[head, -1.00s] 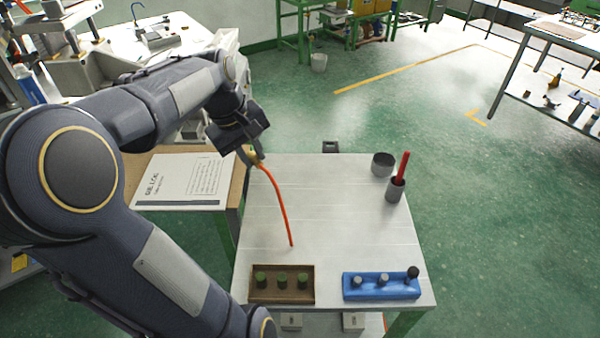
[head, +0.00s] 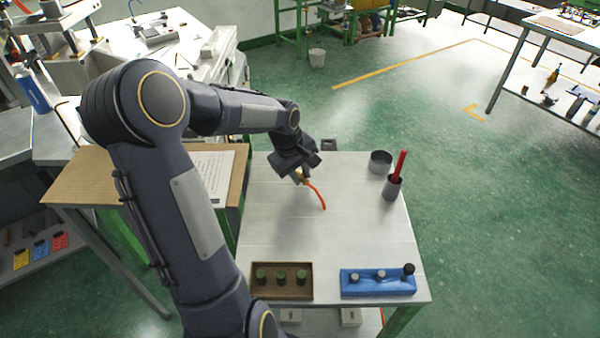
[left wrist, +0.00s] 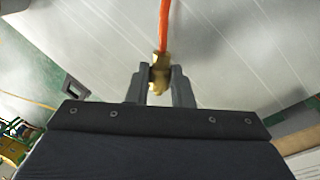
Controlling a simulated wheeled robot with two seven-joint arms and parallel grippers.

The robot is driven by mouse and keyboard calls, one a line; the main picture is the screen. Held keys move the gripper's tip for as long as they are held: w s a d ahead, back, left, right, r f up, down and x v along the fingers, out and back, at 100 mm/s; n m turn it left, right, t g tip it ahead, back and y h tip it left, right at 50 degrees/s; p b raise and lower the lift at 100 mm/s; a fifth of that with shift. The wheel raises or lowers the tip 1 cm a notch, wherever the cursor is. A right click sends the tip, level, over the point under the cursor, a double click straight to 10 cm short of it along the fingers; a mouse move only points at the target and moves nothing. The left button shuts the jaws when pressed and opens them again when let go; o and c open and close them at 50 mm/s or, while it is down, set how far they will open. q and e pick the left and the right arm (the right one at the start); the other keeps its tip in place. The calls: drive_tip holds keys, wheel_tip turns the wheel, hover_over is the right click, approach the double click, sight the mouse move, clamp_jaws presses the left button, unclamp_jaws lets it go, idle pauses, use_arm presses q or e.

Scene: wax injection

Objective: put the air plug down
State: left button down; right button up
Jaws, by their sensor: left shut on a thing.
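The air plug (left wrist: 159,72) is a brass fitting on the end of an orange-red hose (head: 318,195). My left gripper (head: 301,178) is shut on the plug, over the far left part of the pale table (head: 330,230). In the left wrist view the plug sits between the two fingers of my left gripper (left wrist: 160,82), and the hose (left wrist: 164,25) runs away from it. In the head view the fingers partly hide the plug. I cannot tell how high the plug is above the table. My right gripper is not in view.
A brown tray (head: 282,294) with green-topped pegs and a blue block (head: 350,291) with pegs stand at the table's near edge. A grey bowl (head: 381,161) and a grey cup (head: 391,190) with a red stick stand at the far right. The table's middle is clear.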

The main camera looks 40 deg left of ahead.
use_arm(q)
drive_tip(key=shift+f+b, duration=0.6)
drive_tip(key=shift+f, duration=0.05)
drive_tip(key=shift+s, duration=0.1)
